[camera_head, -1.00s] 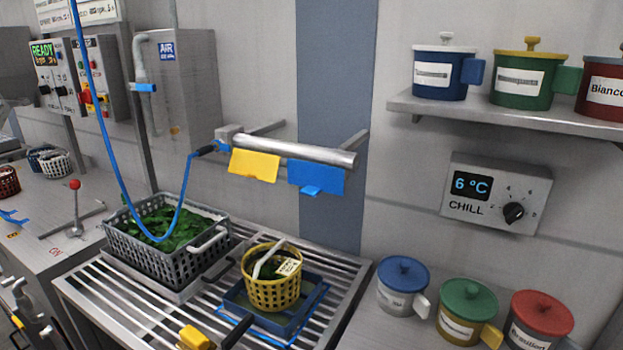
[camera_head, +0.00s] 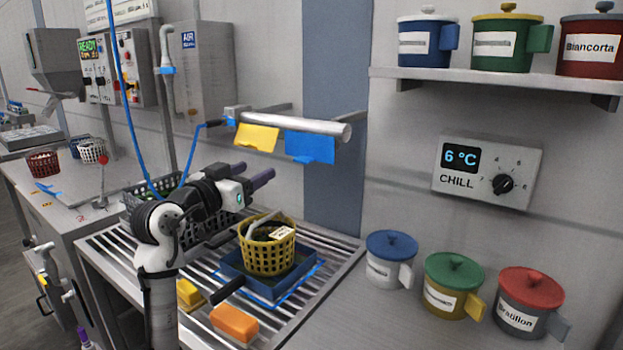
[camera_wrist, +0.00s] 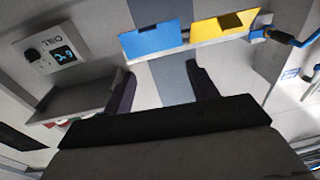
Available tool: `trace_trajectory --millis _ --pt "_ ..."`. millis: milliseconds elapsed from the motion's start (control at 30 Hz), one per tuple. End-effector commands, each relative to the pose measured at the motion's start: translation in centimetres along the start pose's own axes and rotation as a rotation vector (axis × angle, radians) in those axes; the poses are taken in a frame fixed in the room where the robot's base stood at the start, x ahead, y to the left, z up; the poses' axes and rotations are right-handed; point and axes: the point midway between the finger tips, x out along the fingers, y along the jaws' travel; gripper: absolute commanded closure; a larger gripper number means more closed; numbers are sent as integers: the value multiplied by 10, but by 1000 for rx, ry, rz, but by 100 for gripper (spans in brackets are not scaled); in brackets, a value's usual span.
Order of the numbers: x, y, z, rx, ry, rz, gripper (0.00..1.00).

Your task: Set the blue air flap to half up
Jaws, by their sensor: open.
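The blue air flap (camera_head: 309,147) hangs below the front of a horizontal metal tube (camera_head: 300,126), to the right of a yellow flap (camera_head: 257,138). In the wrist view the blue flap (camera_wrist: 151,41) shows upside down, beyond the fingers and beside the yellow flap (camera_wrist: 224,26). My gripper (camera_head: 262,174) is open and empty, below and to the left of the blue flap in the head view. In the wrist view my gripper (camera_wrist: 160,85) has its two dark fingers wide apart, with a gap between them and the flap.
A yellow basket (camera_head: 268,248) stands in a blue tray (camera_head: 238,270) on the slatted rack below. A blue hose (camera_head: 132,130) hangs on the left and joins the tube's left end. The chill box (camera_head: 487,172) and shelf (camera_head: 480,78) are on the right wall.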

Motion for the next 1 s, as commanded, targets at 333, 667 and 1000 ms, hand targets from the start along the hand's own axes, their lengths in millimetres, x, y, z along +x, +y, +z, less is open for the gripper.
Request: trace_trajectory --millis 333,667,1000 --pt "39 13 15 -10 -64 63 42" --pt "109 16 18 -10 -61 60 42" --pt "145 18 22 -8 -59 59 42"
